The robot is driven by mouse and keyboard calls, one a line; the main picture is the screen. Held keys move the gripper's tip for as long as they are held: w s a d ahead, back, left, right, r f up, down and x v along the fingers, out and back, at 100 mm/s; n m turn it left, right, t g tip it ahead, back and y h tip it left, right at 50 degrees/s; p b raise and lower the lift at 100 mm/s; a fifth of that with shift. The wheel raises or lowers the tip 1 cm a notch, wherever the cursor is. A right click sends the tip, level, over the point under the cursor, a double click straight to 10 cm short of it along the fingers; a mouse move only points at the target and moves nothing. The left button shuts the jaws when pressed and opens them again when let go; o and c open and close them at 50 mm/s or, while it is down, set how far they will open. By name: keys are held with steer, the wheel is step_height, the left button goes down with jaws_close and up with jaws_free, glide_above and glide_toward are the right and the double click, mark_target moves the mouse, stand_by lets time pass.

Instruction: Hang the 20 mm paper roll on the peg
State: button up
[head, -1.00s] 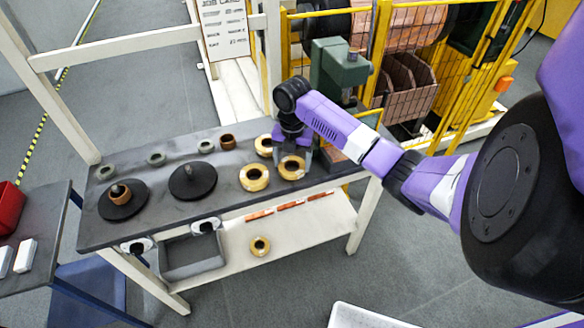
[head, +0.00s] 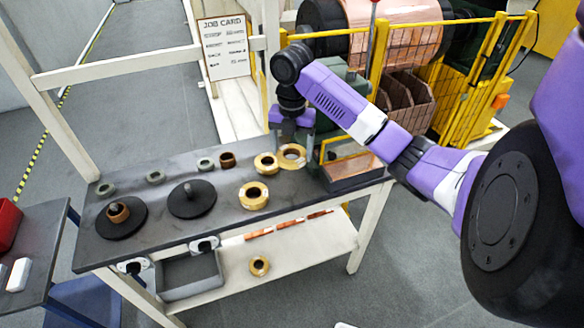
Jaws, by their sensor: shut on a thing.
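My gripper (head: 294,146) points down above the back right of the grey bench top and is shut on a yellowish paper roll (head: 291,162). The held roll appears raised off the bench, its hole facing up. Two similar rolls rest on the bench, a back roll (head: 265,169) and a front roll (head: 253,203). Another roll (head: 259,266) lies on the lower shelf. A black disc (head: 192,205) with a short upright peg (head: 187,187) stands left of the rolls. A second black disc (head: 121,230) carries a brown ring (head: 118,212). Roll widths cannot be read.
Several small dark rings, one at the far left (head: 105,189), and a brown ring (head: 227,159) line the bench's back edge. A yellow guard (head: 376,60) stands behind.

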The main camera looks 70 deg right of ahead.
step_height(320, 180, up, 14)
steer(key=p, duration=0.5)
steer(key=shift+r, duration=0.25)
stand_by(0.9)
